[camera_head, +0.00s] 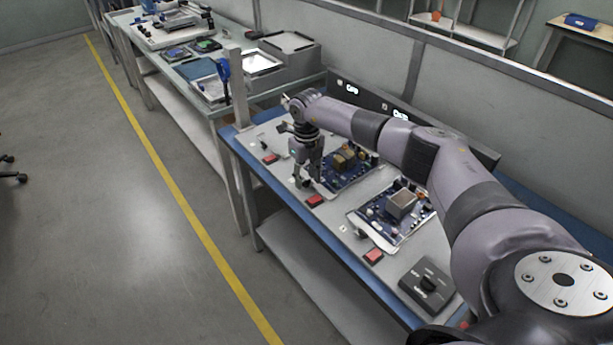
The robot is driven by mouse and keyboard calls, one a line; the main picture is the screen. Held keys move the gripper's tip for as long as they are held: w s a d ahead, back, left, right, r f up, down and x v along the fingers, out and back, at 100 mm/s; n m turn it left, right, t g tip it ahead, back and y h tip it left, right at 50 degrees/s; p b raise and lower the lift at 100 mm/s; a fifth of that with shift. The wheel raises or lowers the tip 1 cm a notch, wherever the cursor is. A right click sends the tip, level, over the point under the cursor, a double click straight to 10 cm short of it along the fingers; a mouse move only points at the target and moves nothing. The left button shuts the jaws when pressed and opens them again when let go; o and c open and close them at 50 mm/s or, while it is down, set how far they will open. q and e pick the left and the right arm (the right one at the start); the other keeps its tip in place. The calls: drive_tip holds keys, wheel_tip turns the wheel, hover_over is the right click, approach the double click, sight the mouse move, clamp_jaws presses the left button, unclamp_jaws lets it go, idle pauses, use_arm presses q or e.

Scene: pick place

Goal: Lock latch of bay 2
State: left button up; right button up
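My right gripper (307,180) points down at the front left edge of the middle bay, close above the bench panel. Its two dark fingers look apart, with a gap between them. A small latch-like part is partly hidden at the fingertips, and I cannot tell whether they touch it. The middle bay holds a blue circuit board (345,181) with yellow-brown parts, and a red block (315,201) lies in front of it. Bay numbers are too small to read, and the latch's position cannot be made out. My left gripper is not in view.
A nearer bay holds a board with a grey metal box (401,204), with a red block (373,256) in front. A dark control box with a knob (428,284) stands at the near end. Another red block (270,158) lies farther left. A dark sign panel stands behind.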

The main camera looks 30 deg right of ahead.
sight(306, 181)
drive_tip(key=shift+o, duration=0.6)
wheel_tip(306, 181, up, 12)
drive_tip(key=shift+a+f, duration=0.1)
idle(0.5)
